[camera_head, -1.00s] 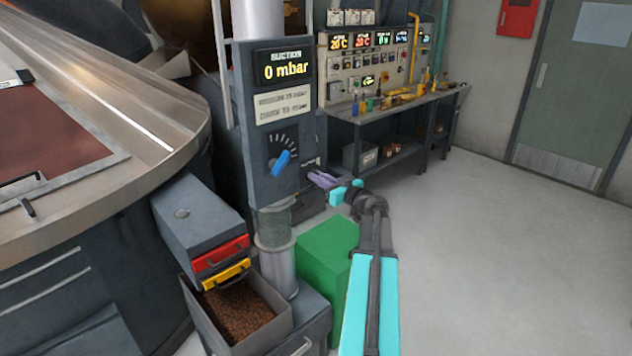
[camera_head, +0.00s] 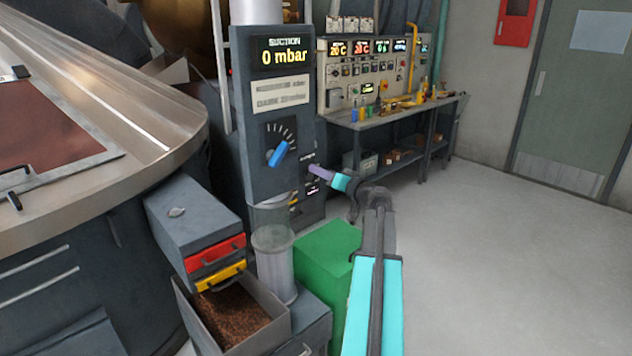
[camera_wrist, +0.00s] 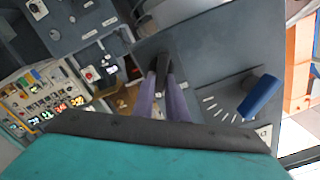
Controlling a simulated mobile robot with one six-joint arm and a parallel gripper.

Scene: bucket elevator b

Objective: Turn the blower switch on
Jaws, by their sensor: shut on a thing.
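The blower switch appears as a small dark lever (camera_wrist: 162,68) on the grey cabinet face in the wrist view. The purple fingers of my gripper (camera_wrist: 166,84) are closed around it, and the fingertips hide part of it. In the head view my gripper (camera_head: 314,170) reaches in from the right to the narrow face of the grey suction column (camera_head: 240,120), just below a small label. The switch itself is hidden there, and I cannot tell its position. The suction display (camera_head: 283,56) reads 0 mbar.
A blue dial knob (camera_head: 278,153) sits left of my gripper, and it also shows in the wrist view (camera_wrist: 260,96). A green box (camera_head: 325,265) stands below my arm. A workbench (camera_head: 400,122) with a control panel (camera_head: 350,75) is behind. The floor at right is clear.

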